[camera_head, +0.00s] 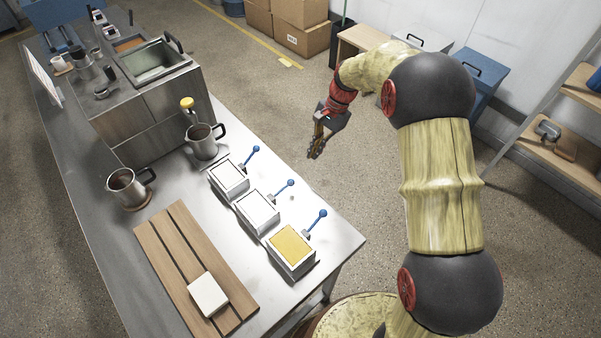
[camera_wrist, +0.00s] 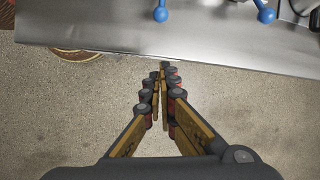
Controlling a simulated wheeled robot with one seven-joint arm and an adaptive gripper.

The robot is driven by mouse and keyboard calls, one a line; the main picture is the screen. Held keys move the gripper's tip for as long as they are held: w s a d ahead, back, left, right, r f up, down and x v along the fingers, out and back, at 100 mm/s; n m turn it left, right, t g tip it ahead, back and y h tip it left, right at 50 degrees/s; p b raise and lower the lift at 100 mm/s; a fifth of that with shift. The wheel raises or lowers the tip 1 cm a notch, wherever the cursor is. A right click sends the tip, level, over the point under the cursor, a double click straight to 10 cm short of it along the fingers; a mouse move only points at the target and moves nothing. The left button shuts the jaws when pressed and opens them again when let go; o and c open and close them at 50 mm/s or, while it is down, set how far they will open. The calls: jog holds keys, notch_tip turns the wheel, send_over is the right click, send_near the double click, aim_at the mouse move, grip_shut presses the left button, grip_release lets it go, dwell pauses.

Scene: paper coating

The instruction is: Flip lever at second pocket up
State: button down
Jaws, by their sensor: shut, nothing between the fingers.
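Three small square pockets stand in a row on the metal table, each with a blue-knobbed lever on its right side. The second pocket (camera_head: 257,212) is the middle one and has a white surface; its lever (camera_head: 284,188) slants out toward the upper right. The first pocket (camera_head: 228,178) is also white, and the third pocket (camera_head: 291,249) is filled yellow. My gripper (camera_head: 316,150) is shut and empty, beyond the table's right edge and apart from the levers. In the wrist view the gripper (camera_wrist: 161,75) points toward the table edge, with two blue knobs (camera_wrist: 161,14) (camera_wrist: 266,15) at the top.
Metal pitchers (camera_head: 203,142) (camera_head: 126,188) stand left of the pockets. A slatted wooden board (camera_head: 177,241) holds a white block (camera_head: 207,295). A metal vat (camera_head: 155,62) is at the back. The floor right of the table is free under my gripper.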

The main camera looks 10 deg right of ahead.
dwell(0.3)
jog(key=shift+s+a+f+b, duration=0.55)
jog(key=shift+a+f, duration=0.35)
jog(key=shift+f, duration=0.25)
jog(key=shift+s+a+f+b, duration=0.5)
jog(key=shift+s+a+f, duration=0.3)
jog(key=shift+f, duration=0.4)
jog(key=shift+s+a+f+b, duration=0.5)
jog(key=shift+a+f, duration=0.45)
jog(key=shift+f, duration=0.2)
jog(key=shift+r, duration=0.1)
jog(key=shift+s+r+t+h+p, duration=0.1)
jog(key=shift+r+t+h+p, duration=0.2)
jog(key=shift+r+p, duration=0.25)
jog(key=shift+a, duration=0.1)
